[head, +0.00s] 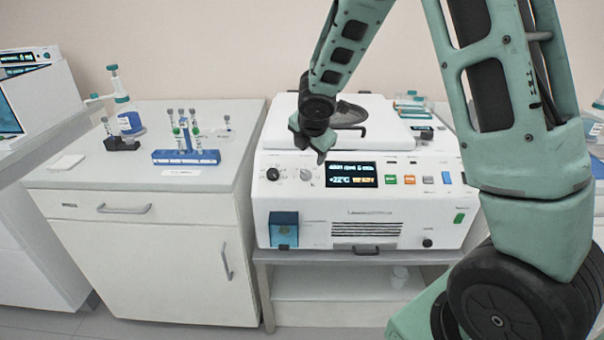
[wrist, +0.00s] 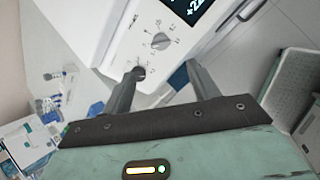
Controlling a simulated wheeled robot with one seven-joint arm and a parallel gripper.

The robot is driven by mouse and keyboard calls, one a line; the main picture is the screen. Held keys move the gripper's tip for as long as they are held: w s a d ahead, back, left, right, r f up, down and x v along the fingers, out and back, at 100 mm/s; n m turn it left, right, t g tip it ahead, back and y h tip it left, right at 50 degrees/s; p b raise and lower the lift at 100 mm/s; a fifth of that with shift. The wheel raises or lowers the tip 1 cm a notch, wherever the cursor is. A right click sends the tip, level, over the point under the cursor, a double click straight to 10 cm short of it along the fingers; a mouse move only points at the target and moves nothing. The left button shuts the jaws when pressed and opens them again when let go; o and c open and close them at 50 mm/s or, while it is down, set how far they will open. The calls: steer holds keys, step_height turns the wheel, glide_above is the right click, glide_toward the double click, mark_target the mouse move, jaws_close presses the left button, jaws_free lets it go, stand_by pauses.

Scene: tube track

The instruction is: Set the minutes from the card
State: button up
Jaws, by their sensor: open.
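Left of the display are a black knob (head: 273,174) and a pale dial knob (head: 305,174). My gripper (head: 320,152) is in front of the panel's upper part, above the dial knob. In the wrist view my gripper (wrist: 165,67) is open and empty. Its left fingertip overlaps the black knob (wrist: 139,72); the dial knob (wrist: 161,41) lies beyond the fingertips. Contact cannot be told. I cannot identify the card surely.
A white slip (head: 182,173) lies before a blue tube rack (head: 187,157) on the left cabinet, and a flat white piece (head: 66,162) lies further left. Coloured buttons (head: 409,180) sit right of the display. A blue box (head: 284,229) projects from the machine's front.

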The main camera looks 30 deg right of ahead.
mark_target(307, 172)
steer(key=b+x, duration=0.2)
steer(key=x, duration=1)
steer(key=shift+w+d+f+b, duration=0.1)
steer(key=shift+w+f+b, duration=0.1)
steer(key=shift+f+b, duration=0.1)
steer(key=c, duration=1)
